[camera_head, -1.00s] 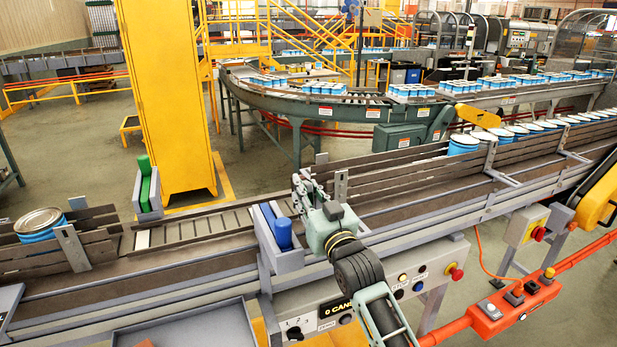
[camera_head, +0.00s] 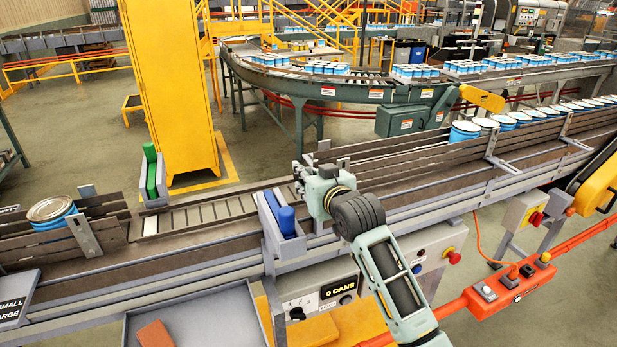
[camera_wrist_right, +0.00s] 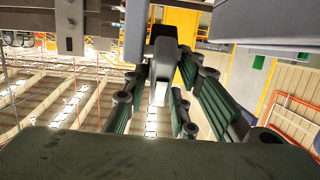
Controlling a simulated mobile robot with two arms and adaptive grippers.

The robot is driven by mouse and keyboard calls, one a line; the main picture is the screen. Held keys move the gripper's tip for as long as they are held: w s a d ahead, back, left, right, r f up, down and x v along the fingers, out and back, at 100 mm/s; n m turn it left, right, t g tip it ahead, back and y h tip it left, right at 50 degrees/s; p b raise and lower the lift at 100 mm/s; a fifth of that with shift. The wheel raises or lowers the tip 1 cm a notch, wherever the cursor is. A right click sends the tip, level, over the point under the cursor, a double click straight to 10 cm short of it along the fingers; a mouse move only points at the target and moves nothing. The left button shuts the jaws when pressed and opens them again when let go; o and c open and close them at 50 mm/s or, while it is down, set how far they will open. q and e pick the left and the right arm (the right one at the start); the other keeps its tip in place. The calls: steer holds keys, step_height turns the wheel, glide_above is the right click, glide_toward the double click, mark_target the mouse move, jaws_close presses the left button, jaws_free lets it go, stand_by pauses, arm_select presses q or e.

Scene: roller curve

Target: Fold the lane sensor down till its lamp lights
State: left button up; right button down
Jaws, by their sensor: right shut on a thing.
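My right gripper (camera_head: 301,176) comes in from the lower right and reaches over the conveyor lane, just behind the blue post. In the right wrist view it is shut on a dark grey piece with a pale lower end (camera_wrist_right: 161,65). The gripper hides much of this piece in the head view, and I cannot tell for certain that it is the lane sensor. A blue post (camera_head: 287,222) in a grey bracket stands at the near lane edge, and a green part (camera_head: 151,178) in a similar bracket at the far edge. I cannot make out a lit lamp. My left gripper is out of view.
A lidded can (camera_head: 51,211) stands between rails at left; several blue cans line the lane at right. Below the lane are a counter panel reading "0 CANS" (camera_head: 340,290) and a tray (camera_head: 215,315) with an orange block (camera_head: 154,335). A yellow column (camera_head: 170,90) rises behind.

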steer(key=c, duration=1.7)
jaws_free()
steer(key=v, duration=1.2)
